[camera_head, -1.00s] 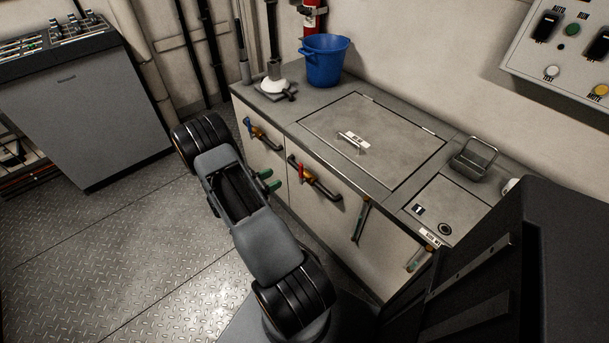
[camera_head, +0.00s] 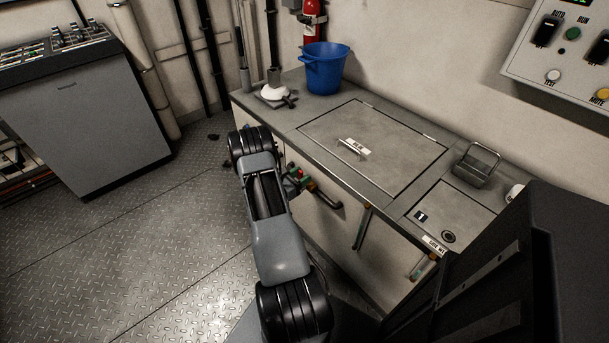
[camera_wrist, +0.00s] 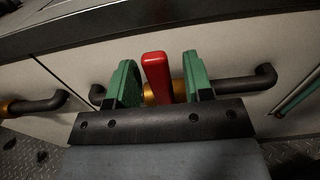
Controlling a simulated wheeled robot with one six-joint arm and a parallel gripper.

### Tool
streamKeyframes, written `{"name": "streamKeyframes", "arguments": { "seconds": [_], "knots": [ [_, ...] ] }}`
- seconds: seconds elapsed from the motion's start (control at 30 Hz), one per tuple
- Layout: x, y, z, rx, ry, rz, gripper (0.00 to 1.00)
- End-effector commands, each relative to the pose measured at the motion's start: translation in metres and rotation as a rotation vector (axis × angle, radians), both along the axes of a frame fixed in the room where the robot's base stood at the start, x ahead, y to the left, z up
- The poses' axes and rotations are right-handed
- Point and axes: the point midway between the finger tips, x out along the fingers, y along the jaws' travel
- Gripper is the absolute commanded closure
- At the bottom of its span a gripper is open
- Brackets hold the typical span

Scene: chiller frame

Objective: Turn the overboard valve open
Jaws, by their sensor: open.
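A red valve handle (camera_wrist: 157,76) stands on a brass valve body (camera_wrist: 179,90) in a dark pipe (camera_wrist: 245,84) on the front of the chiller cabinet. In the wrist view my gripper (camera_wrist: 158,78) is open, with one green finger on each side of the red handle. A small gap shows on both sides, wider on the right. In the head view my gripper (camera_head: 296,180) is at the cabinet front, and the red handle is mostly hidden by it. I cannot tell from its label which valve is the overboard one.
Another brass valve (camera_wrist: 12,106) on a dark pipe sits to the left in the wrist view. The cabinet top edge (camera_wrist: 130,22) overhangs just above my gripper. A blue bucket (camera_head: 325,68) stands on top.

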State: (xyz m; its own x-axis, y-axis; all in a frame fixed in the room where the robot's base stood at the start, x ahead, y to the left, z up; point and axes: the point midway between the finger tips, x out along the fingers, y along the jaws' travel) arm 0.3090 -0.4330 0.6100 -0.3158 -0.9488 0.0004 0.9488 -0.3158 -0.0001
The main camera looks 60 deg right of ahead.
Motion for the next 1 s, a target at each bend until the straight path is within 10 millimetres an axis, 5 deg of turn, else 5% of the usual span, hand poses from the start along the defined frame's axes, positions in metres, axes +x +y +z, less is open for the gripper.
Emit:
{"name": "streamKeyframes", "arguments": {
  "seconds": [0.57, 1.0],
  "knots": [
    [-0.006, -0.017, 0.0, 0.001, 0.0, 0.0, 0.53],
    [-0.006, -0.017, 0.0, 0.001, 0.0, 0.0, 0.95]
  ]
}}
